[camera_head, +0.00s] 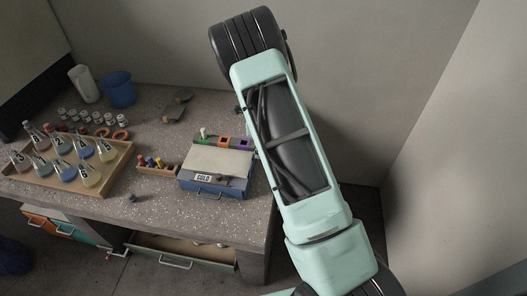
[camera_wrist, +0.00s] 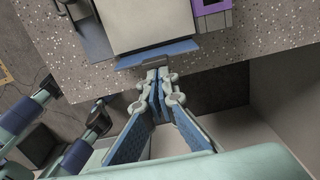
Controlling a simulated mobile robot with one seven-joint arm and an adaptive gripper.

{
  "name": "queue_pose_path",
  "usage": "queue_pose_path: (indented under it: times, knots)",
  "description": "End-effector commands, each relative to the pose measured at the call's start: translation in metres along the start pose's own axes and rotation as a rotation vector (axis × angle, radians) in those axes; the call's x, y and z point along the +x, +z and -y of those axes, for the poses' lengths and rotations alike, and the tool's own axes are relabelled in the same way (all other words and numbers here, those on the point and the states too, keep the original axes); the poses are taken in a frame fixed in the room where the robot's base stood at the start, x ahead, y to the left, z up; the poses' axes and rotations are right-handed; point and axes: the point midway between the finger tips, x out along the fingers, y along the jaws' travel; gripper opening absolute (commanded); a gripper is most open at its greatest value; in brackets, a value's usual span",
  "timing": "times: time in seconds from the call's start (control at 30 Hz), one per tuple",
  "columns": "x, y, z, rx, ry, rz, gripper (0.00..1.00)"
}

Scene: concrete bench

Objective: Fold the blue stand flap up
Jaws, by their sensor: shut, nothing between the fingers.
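A box with a cream top (camera_head: 217,160) and blue sides stands near the bench's right end, its front marked COLD. In the wrist view the cream panel (camera_wrist: 155,22) has a narrow blue flap (camera_wrist: 157,54) along its near edge, lying low and sticking out toward me. My gripper (camera_wrist: 158,74) is shut and empty. Its fingertips point at the middle of the flap, very close to its outer edge in the picture. I cannot tell whether they touch it. In the head view my arm hides the gripper, and I cannot make out the flap.
A purple block (camera_wrist: 211,8) stands beside the cream panel; it also shows behind the box (camera_head: 245,143). A wooden tray of flasks (camera_head: 118,165) and a small rack (camera_head: 158,169) stand to the left. The bench edge (camera_wrist: 240,62) runs close by. A drawer (camera_head: 185,252) stands open below.

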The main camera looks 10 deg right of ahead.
Motion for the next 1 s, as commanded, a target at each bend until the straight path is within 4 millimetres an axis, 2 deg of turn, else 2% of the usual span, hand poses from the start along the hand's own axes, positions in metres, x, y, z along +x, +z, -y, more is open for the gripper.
queue_pose_path:
  times: [0.43, 1.0]
  knots:
    - [-0.002, 0.018, 0.000, -0.003, -0.001, 0.006, 0.00]
    - [-0.003, 0.020, 0.000, -0.004, -0.001, 0.008, 0.00]
